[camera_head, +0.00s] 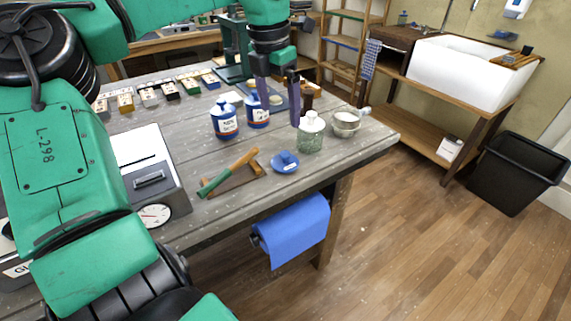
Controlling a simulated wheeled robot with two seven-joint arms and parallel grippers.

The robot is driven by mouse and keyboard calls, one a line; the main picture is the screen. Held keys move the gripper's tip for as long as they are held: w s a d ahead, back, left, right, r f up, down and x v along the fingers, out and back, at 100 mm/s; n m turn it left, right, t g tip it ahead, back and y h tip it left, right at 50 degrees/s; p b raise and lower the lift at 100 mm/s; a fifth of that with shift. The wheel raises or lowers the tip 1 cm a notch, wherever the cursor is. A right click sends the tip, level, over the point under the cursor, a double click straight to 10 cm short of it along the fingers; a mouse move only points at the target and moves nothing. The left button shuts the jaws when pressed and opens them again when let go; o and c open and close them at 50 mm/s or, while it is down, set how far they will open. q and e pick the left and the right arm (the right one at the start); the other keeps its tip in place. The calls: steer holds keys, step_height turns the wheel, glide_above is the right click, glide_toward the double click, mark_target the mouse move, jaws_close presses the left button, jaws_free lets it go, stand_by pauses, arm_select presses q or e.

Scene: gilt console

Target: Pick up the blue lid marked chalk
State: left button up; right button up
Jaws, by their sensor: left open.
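A blue lid with a small knob (285,161) lies near the front edge of the grey wooden table (230,163); any marking on it is too small to read. My left gripper (280,116) points down over the table, behind the lid in the picture. Its two dark fingers are apart, and I see nothing held between them. The fingers show beside a blue labelled jar (257,115) and a clear textured glass jar (310,137). My right gripper is not in view.
Another blue jar (224,121), a metal bowl (346,124) and a scale (150,185) stand on the table.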

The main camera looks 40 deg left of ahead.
mark_target(284, 153)
arm_select(q)
steer(key=f, duration=0.4)
steer(key=w+f+p, duration=0.1)
steer(key=f, duration=0.3)
steer(key=f+p, duration=0.1)
steer(key=f, duration=0.4)
steer(key=shift+w, duration=0.25)
steer(key=shift+w+f, duration=0.1)
steer(key=shift+f, duration=0.3)
steer(key=c, duration=1.1)
steer(key=shift+r, duration=0.1)
